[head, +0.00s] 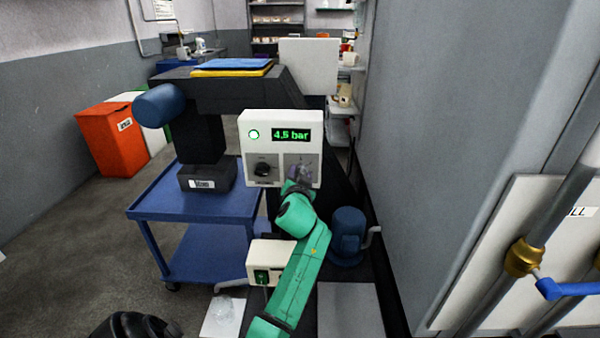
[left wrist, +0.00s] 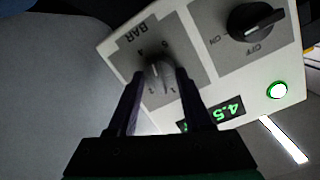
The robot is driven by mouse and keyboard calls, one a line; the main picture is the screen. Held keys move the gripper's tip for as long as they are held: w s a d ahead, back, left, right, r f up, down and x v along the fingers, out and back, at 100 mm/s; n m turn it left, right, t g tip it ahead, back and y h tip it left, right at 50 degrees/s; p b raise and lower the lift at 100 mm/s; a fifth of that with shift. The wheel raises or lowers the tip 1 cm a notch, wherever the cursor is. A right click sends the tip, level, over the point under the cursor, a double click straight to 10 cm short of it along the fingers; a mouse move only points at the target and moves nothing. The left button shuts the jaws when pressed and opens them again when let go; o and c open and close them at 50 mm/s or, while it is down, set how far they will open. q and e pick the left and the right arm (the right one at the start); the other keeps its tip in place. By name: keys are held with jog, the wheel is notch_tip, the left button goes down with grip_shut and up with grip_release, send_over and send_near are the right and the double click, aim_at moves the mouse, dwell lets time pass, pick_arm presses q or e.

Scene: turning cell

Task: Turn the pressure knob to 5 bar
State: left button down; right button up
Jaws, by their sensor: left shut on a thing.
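The white control box (head: 246,135) faces me, its green display (head: 291,135) reading 4.5 bar. A green lamp (head: 253,134) is lit. The grey pressure knob (left wrist: 158,78) sits on a grey BAR scale plate in the left wrist view. My left gripper (head: 299,174) is at the lower right of the box; in the left wrist view its dark fingers (left wrist: 159,86) are on both sides of the pressure knob, shut on it. In the head view the gripper mostly hides the knob. A black ON/OFF switch (head: 263,169) is beside it. My right gripper is not in view.
A blue cart (head: 150,207) stands left of the box, and a blue motor (head: 347,236) at the lower right. A smaller white box with a green switch (head: 261,277) is below. A grey wall (head: 450,120) fills the right. Grey floor (head: 90,240) is open at left.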

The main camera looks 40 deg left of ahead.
pick_arm(q)
jog(key=m, duration=0.4)
jog(key=shift+w+r+y, duration=0.1)
jog(key=shift+y, duration=0.3)
jog(key=shift+m, duration=0.3)
jog(key=c, duration=0.5)
grip_release()
jog(key=shift+o, duration=0.9)
